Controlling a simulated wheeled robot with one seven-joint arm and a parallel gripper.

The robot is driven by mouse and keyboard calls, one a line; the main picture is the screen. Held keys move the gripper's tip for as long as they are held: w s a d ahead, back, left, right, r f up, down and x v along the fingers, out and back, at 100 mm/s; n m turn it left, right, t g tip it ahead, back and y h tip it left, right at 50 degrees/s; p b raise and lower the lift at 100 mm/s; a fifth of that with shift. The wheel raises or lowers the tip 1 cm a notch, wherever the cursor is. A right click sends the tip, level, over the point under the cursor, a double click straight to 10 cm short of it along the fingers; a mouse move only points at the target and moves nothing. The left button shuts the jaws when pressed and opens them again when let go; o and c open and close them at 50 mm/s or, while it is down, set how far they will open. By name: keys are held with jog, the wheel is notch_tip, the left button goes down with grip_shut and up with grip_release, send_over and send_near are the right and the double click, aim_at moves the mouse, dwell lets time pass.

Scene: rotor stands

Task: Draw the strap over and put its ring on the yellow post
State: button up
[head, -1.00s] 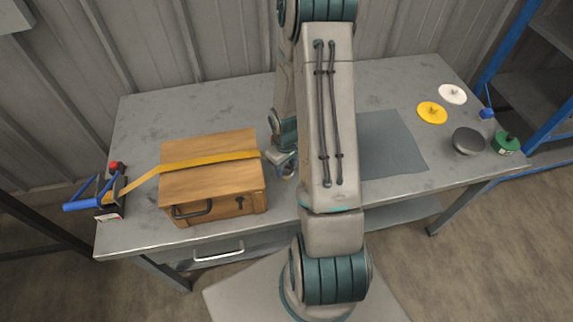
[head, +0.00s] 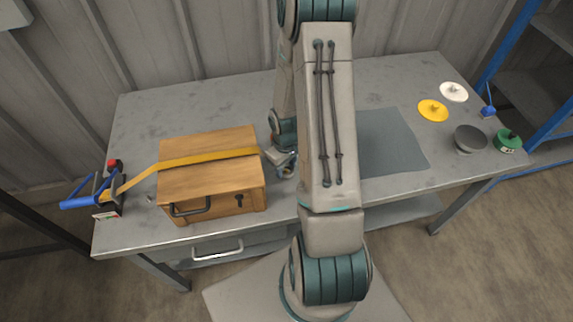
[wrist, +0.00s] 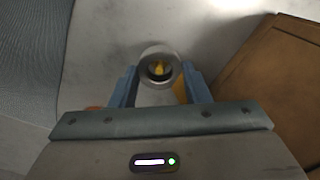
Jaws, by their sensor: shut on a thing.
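The yellow strap (head: 205,158) runs from a ratchet with a blue handle (head: 82,204) across the top of a wooden box (head: 215,188) to my gripper (head: 284,168), just right of the box. In the wrist view my gripper (wrist: 160,84) is shut on the pale round ring (wrist: 146,53), held between its two blue fingers. A short piece of strap (wrist: 180,91) shows by the right finger. The yellow post (wrist: 159,69) shows through the ring's opening. I cannot tell whether the ring is around the post or above it. In the head view the post is not visible.
A grey mat (head: 392,145) lies right of my arm. Farther right are a yellow disc (head: 427,113), a white disc (head: 455,95), a dark round piece (head: 469,139) and a green spool (head: 507,145). The box stands close beside my gripper.

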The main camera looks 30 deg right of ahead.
jog(key=shift+f+b, duration=0.5)
jog(key=shift+f, duration=0.15)
jog(key=o, duration=1.5)
jog(key=shift+r, duration=0.15)
jog(key=shift+r+p, duration=3.35)
jog(key=shift+r, duration=1.05)
